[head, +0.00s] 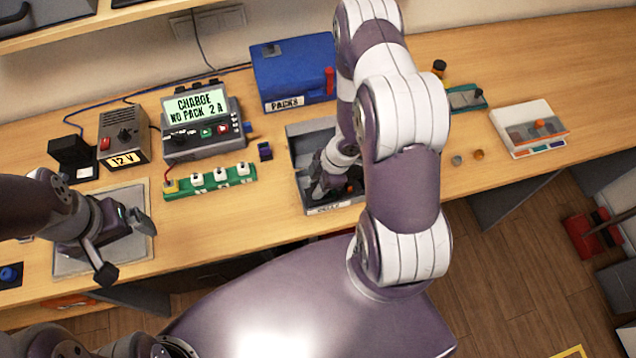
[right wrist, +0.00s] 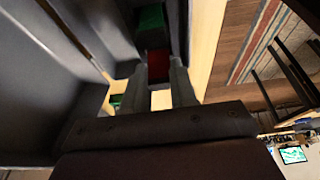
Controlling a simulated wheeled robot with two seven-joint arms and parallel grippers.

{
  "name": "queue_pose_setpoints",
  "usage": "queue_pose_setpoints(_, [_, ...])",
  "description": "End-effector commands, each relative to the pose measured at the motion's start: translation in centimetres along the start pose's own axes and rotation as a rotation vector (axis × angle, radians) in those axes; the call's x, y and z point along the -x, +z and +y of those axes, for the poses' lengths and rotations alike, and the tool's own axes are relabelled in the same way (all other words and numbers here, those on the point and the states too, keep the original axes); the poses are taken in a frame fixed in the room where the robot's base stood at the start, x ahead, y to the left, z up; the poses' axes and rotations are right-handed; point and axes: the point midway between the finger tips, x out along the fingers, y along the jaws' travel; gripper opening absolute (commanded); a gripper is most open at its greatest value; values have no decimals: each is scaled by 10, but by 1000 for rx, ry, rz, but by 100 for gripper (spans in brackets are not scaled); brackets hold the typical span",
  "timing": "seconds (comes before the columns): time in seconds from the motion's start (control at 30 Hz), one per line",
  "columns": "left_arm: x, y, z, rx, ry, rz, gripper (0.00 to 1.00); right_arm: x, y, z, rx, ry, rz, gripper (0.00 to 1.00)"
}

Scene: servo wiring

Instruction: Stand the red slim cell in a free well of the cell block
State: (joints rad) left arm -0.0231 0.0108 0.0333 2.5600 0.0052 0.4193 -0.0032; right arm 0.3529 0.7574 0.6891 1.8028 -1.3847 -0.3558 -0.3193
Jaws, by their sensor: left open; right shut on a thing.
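My right gripper (head: 322,188) reaches down into a grey tray (head: 300,158) in the head view, where its fingertips are mostly hidden by my arm. In the right wrist view the right gripper (right wrist: 163,78) is shut on a red piece (right wrist: 158,62), which appears to be the red slim cell; only part of it shows between the fingers. A green piece (right wrist: 150,18) lies just beyond it, and another green piece (right wrist: 116,100) is to the left. My left gripper (head: 122,246) is open and empty above a grey mat (head: 90,268). I cannot make out the cell block for certain.
A charger (head: 200,125) and a green strip with white blocks (head: 212,180) stand left of the tray. A blue case (head: 292,75) is behind it. A white box (head: 530,125) and small loose parts are at right. The wooden bench between is fairly clear.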

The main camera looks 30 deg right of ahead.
Motion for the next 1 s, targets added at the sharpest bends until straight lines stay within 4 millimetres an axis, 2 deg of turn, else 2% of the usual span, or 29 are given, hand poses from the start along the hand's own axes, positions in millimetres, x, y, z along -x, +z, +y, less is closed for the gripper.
queue_pose_setpoints(0.6, [-12, 1, 0, 0, 0, 0, 100, -16, 6, 0, -1, 0, 0, 0])
queue_pose_setpoints(0.63, [-11, 1, 0, 0, 0, 0, 100, -15, 5, 0, -1, 0, 0, 33])
queue_pose_setpoints(0.7, [-11, 1, 0, 0, 0, 0, 100, -14, 5, 0, -1, 0, 0, 56])
queue_pose_setpoints(1.0, [-11, 1, 0, 0, 0, 0, 100, -12, 5, 0, -1, 0, 0, 56])
